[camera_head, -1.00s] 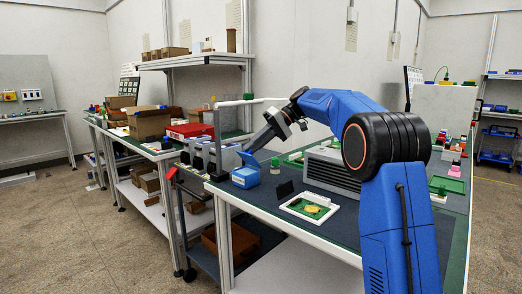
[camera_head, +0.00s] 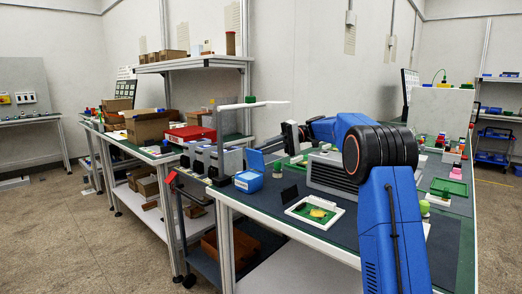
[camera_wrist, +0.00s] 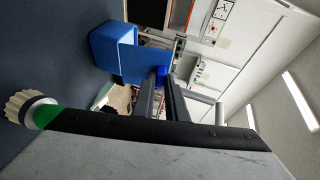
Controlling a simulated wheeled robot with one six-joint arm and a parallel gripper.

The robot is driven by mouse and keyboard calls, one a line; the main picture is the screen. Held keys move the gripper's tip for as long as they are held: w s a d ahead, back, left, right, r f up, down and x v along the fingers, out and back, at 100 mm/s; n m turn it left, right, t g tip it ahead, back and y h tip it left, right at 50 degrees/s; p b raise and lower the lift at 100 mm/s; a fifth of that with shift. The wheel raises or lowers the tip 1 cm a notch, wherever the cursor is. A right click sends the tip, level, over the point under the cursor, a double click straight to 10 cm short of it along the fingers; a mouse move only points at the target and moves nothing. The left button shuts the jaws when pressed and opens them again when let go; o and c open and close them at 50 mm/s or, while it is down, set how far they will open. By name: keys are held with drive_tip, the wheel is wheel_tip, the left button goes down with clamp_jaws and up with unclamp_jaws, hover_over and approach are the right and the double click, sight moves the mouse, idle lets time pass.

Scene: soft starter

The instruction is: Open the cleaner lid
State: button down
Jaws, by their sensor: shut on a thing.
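The cleaner is a small blue box (camera_head: 248,182) near the left edge of the dark green tabletop. Its lid (camera_head: 254,160) stands raised, tilted up from the box on the right side. In the wrist view the box (camera_wrist: 107,42) is at upper left, with the lid (camera_wrist: 148,65) reaching toward my fingers. My gripper (camera_wrist: 160,78) is shut on a bright blue part at the lid's edge. In the head view my gripper (camera_head: 276,148) is right of the lid, its fingertips small and hard to make out.
Grey dispensers (camera_head: 205,160) stand left of the box. A white tray (camera_head: 314,213) with a green and yellow part lies in front, and a grey vented unit (camera_head: 333,172) stands to the right. A white-capped green bottle (camera_wrist: 32,108) shows in the wrist view.

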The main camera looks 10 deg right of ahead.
drive_tip(key=c, duration=1.8)
unclamp_jaws()
drive_tip(key=shift+o, duration=0.2)
